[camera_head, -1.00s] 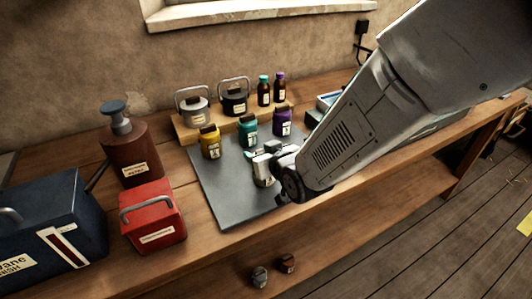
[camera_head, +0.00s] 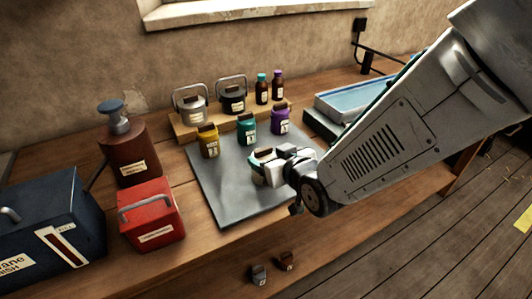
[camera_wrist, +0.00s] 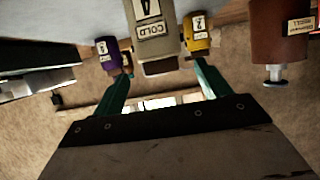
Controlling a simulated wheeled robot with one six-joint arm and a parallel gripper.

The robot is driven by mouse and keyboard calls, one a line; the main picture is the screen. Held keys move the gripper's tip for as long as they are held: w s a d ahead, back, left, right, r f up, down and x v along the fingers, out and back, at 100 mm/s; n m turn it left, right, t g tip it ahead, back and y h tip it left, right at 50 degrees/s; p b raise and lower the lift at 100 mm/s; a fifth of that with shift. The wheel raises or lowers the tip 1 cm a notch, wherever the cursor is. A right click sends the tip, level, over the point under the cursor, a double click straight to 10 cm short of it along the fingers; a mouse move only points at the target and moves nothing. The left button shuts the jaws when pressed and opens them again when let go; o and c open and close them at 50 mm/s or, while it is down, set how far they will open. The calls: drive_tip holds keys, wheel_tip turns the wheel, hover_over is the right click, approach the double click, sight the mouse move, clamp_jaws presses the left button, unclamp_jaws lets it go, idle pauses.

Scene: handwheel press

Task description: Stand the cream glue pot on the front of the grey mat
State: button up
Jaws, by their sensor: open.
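The cream glue pot (camera_wrist: 155,42) fills the top middle of the wrist view, its label reading COLD. It stands on the grey mat (camera_head: 232,203), toward the mat's front right, and in the head view the pot (camera_head: 267,175) is partly covered by my gripper (camera_head: 278,166). In the wrist view the teal fingers of my gripper (camera_wrist: 163,72) are spread apart, one to each side of the pot's lid. The fingertips look clear of the pot; exact contact cannot be told.
Yellow (camera_head: 208,143), teal (camera_head: 246,130) and purple (camera_head: 280,122) pots stand along the mat's back. Lidded pots and small bottles stand on a wooden riser (camera_head: 185,133) behind. A red box (camera_head: 150,215) and brown pump bottle (camera_head: 128,155) are left. The mat's front left is clear.

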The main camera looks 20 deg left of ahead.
drive_tip(key=v, duration=0.5)
drive_tip(key=shift+s+d+r, duration=0.15)
drive_tip(key=shift+s+d, duration=0.05)
drive_tip(key=shift+d, duration=0.05)
drive_tip(key=w+d+r+m+g+h, duration=0.1)
drive_tip(key=d+r+m+h, duration=0.25)
drive_tip(key=d, duration=0.85)
drive_tip(key=w+d+r+m+g+h, duration=0.15)
drive_tip(key=d+h, duration=0.25)
drive_tip(key=d, duration=0.8)
drive_tip(key=s+d+r+m+g+h, duration=0.1)
drive_tip(key=s+d+r+m+g, duration=0.1)
drive_tip(key=s+d, duration=0.6)
drive_tip(key=s+d+r+m+g+h, duration=0.2)
drive_tip(key=s+d+r+m+g, duration=0.1)
drive_tip(key=s+d, duration=0.5)
drive_tip(key=s, duration=0.3)
drive_tip(key=shift+r, duration=0.15)
